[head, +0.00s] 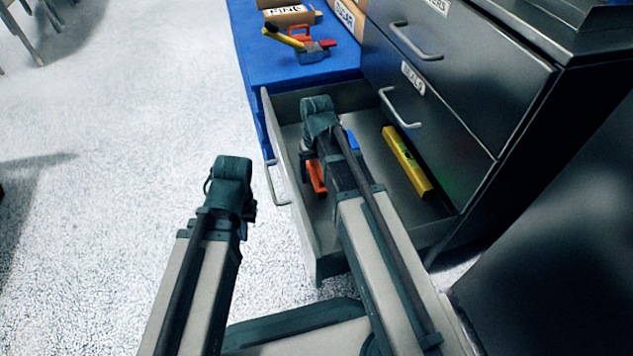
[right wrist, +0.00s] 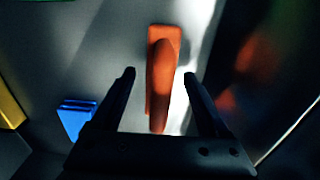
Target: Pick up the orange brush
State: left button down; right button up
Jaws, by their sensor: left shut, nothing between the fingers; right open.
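The orange brush (head: 316,177) lies in the open drawer, partly hidden by my right arm in the head view. In the right wrist view the orange brush (right wrist: 164,75) lies lengthwise between the fingertips, with a gap on each side. My right gripper (right wrist: 160,75) is open over it and not touching it as far as I can see.
The open drawer (head: 292,180) has raised walls around the brush. A blue object (head: 352,140) and a yellow level (head: 407,162) also lie inside it. The dark cabinet (head: 455,85) rises on the right. Floor on the left is free.

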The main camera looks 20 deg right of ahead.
jog(key=shift+f, duration=0.75)
jog(key=shift+r, duration=0.1)
grip_shut()
